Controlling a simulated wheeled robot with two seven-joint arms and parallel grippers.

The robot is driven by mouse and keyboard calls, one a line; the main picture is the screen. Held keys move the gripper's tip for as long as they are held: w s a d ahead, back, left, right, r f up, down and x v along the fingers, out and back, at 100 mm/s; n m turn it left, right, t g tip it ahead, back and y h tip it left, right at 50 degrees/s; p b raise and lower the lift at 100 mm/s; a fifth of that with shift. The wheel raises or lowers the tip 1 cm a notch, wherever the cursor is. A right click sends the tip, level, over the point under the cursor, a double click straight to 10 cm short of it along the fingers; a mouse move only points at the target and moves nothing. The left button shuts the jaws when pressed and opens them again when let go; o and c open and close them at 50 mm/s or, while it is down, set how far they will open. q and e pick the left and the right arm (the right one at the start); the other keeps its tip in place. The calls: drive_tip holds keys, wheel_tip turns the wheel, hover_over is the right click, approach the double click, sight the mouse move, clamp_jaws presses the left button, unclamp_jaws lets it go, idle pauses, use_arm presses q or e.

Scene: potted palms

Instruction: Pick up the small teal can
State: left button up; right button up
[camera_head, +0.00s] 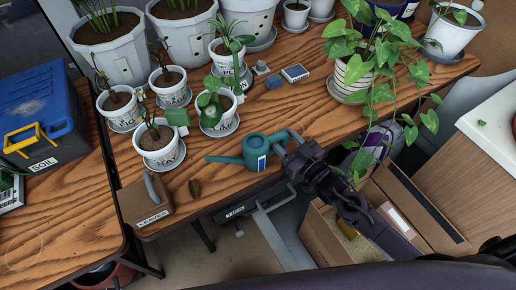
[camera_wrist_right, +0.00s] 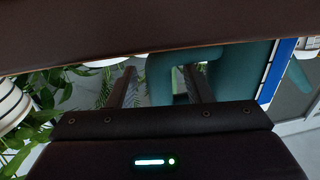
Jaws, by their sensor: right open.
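The small teal can (camera_head: 255,152), a watering can with a spout pointing left and a blue-and-white label, stands near the front edge of the wooden table. My right gripper (camera_head: 289,142) is open at the can's right side, by its handle. In the right wrist view the teal can (camera_wrist_right: 232,75) is close up, and part of its handle shows between the two fingers of the gripper (camera_wrist_right: 158,72). I cannot tell whether the fingers touch it. My left gripper is not in view.
Potted plants stand behind the can, including a trailing plant (camera_head: 356,72) to the right. A brown box (camera_head: 145,203) labelled LEAVES is at the left. A cardboard box (camera_head: 325,235) sits below the table edge.

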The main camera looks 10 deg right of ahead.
drive_tip(key=shift+c, duration=0.5)
clamp_jaws()
drive_tip(key=shift+r, duration=0.15)
